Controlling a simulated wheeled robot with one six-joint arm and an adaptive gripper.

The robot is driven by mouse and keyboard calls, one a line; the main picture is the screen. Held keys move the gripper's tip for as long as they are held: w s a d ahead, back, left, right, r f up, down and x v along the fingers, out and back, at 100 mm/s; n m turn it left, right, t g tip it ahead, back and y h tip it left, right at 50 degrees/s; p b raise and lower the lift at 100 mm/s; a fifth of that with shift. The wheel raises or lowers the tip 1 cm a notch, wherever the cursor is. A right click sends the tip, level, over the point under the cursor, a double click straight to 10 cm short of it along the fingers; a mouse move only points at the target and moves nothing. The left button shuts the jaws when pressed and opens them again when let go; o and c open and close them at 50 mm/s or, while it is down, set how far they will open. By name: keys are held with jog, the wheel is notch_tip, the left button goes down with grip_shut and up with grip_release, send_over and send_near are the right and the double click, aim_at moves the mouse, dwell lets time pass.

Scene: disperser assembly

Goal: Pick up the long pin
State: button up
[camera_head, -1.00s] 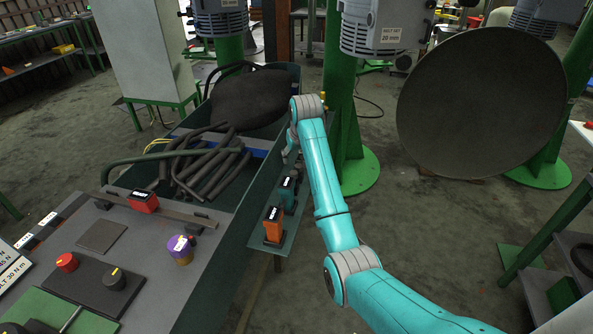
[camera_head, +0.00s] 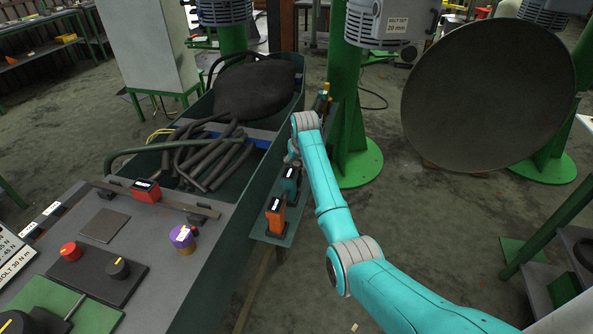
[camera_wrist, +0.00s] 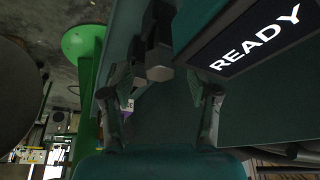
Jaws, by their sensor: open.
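I cannot make out the long pin for certain in either view. In the wrist view my gripper (camera_wrist: 160,97) is open, with one finger on the left and one on the right and a gap between them. A dark grey angular piece (camera_wrist: 155,58) stands just beyond the gap, and I cannot tell whether it is the pin. A teal tool (camera_head: 290,180) and an orange tool (camera_head: 275,215) stand on that shelf.
A dark screen reading READY (camera_wrist: 255,42) is close on the right in the wrist view. The green trough (camera_head: 262,190) with dark hoses (camera_head: 205,160) lies left of my arm. A green column (camera_head: 352,100) and a large dark disc (camera_head: 487,95) stand beyond and right.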

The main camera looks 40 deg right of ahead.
jog(key=shift+f, duration=0.15)
grip_shut()
